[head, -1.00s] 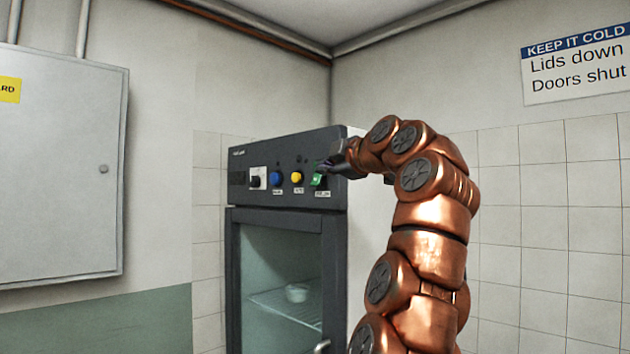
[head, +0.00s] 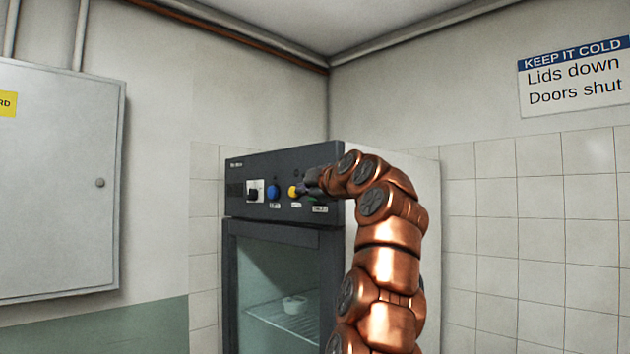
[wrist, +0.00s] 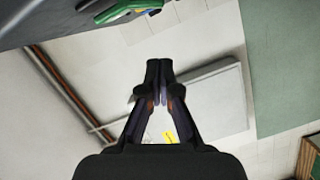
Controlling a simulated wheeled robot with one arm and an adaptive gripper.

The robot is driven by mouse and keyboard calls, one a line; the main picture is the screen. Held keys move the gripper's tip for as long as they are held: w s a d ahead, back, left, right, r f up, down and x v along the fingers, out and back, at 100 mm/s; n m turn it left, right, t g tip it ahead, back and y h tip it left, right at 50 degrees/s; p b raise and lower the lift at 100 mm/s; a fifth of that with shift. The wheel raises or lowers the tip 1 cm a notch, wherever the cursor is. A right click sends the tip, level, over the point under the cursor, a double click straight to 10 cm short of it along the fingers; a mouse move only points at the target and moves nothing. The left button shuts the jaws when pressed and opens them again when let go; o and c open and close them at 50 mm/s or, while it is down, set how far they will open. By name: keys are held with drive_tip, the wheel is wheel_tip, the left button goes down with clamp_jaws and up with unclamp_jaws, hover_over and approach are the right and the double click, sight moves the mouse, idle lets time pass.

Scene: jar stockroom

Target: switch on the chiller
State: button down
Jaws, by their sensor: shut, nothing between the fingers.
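The chiller (head: 232,235) is a dark grey-fronted cabinet with a control panel (head: 285,161) above its glass door. On the panel are a black knob on a white plate (head: 255,191), a blue button (head: 273,193) and a yellow button (head: 292,191). My gripper (head: 305,188) is at the panel just right of the yellow button; I cannot tell if it touches. The wrist view shows a green part (wrist: 122,9) at the top edge, and my gripper (wrist: 159,66) shut and empty.
A grey wall cabinet (head: 60,180) hangs at the left. A wire shelf with a small white bowl (head: 294,304) shows through the chiller's glass door.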

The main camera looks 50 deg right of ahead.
drive_tip(key=shift+w+d+f+p, duration=0.25)
drive_tip(key=shift+d, duration=0.45)
drive_tip(key=shift+w+d+f+p, duration=0.2)
drive_tip(key=shift+d+f+p, duration=0.1)
drive_tip(key=shift+d, duration=0.35)
drive_tip(key=shift+w+d+f+p, duration=0.2)
drive_tip(key=shift+w+d+f, duration=0.05)
drive_tip(key=shift+d, duration=0.45)
drive_tip(key=shift+f, duration=0.1)
